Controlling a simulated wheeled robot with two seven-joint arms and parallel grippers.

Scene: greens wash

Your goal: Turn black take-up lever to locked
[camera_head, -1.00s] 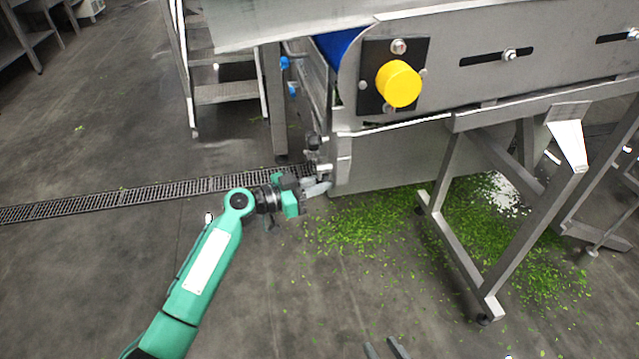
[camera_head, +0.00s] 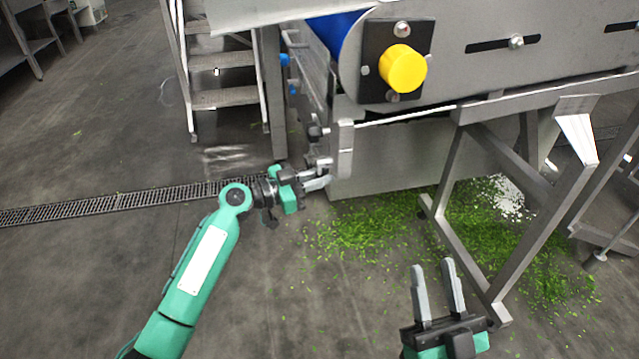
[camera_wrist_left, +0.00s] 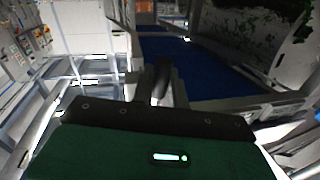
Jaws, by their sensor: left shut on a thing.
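My left gripper (camera_head: 322,177) is at the lower left end of the steel conveyor, its fingers pointing right toward the frame. In the left wrist view, a dark, rounded upright piece, which looks like the black take-up lever (camera_wrist_left: 161,80), stands between the fingers, and the gripper is shut on it. In the head view the fingers and arm hide most of that piece, so its angle is hard to tell. My right gripper (camera_head: 433,268) is at the lower right, fingers apart and empty, well away from the conveyor.
A black knob (camera_head: 315,132) sits on the conveyor's end just above my left gripper. A yellow cap (camera_head: 402,69) sticks out of the side plate. Steel legs (camera_head: 452,235) stand beyond my right gripper. Green scraps (camera_head: 365,232) lie on the floor, with a drain grate (camera_head: 110,203) to the left.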

